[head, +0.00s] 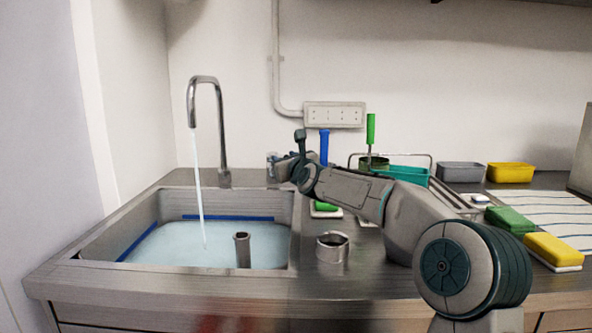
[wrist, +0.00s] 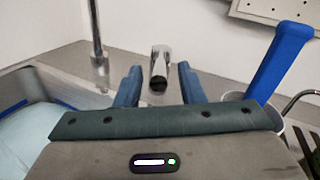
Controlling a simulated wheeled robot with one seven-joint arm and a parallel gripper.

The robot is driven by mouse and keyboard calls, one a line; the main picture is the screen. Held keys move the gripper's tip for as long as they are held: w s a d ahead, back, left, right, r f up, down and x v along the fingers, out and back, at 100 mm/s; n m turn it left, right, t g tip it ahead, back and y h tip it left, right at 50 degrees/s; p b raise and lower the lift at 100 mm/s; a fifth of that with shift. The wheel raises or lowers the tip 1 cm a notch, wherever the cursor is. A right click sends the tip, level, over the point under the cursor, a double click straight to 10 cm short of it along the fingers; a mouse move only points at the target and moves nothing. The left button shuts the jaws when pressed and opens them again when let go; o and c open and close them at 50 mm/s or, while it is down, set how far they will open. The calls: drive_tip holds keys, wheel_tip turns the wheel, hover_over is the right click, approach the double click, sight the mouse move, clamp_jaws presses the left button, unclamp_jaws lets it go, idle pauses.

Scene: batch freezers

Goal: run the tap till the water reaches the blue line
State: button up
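The tap (head: 206,90) is running, and a thin stream of water (head: 198,185) falls into the steel sink (head: 85,262). Pale water (head: 180,245) stands in the sink; its surface looks slightly below the blue line (head: 228,217) at the back wall, though the gap is small. My gripper (head: 284,167) is behind the sink's right back corner. In the wrist view, its two blue fingers (wrist: 158,84) are apart on either side of a chrome knob (wrist: 159,65), with visible gaps. The knob also shows in the head view (head: 271,160).
An upright steel pipe (head: 242,250) stands in the sink. A steel ring (head: 332,247) sits on the counter right of it. A blue-handled tool (wrist: 283,60) is close on my gripper's right. Teal, grey and yellow containers and sponges (head: 552,250) lie farther right.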

drive_tip(key=b+v, duration=0.1)
drive_tip(key=v, duration=1.1)
drive_tip(key=shift+b, duration=0.35)
idle(6.4)
